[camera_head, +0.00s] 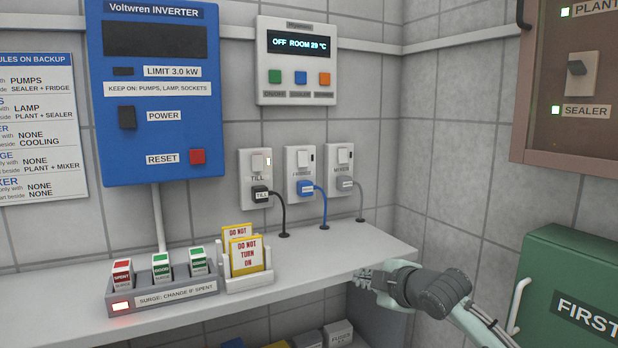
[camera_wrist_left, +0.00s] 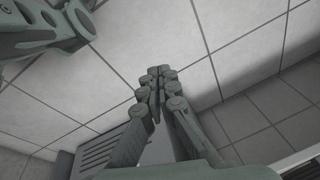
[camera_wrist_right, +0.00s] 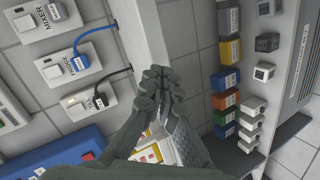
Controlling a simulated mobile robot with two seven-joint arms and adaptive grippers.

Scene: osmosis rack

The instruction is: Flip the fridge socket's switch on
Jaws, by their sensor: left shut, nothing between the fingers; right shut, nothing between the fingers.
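The fridge socket (camera_head: 291,189) is the middle of three wall sockets above the shelf. Its white switch (camera_head: 304,158) has a dark indicator beside it, and a blue plug (camera_head: 306,188) with a blue cord sits below. In the right wrist view the fridge socket (camera_wrist_right: 49,61) shows at the upper left. My right gripper (camera_head: 364,277) is shut and empty at the shelf's front right edge, below and to the right of the sockets and apart from them. My left gripper (camera_wrist_left: 158,72) is shut and empty in its wrist view, over floor tiles, and outside the head view.
The till socket (camera_head: 244,172), left, has a lit indicator; the mixer socket (camera_head: 330,166) is right. The shelf (camera_head: 345,252) holds a surge block (camera_head: 165,300) and a card holder (camera_head: 249,281). A green first-aid box (camera_head: 560,270) stands right. The blue inverter (camera_head: 158,170) hangs left.

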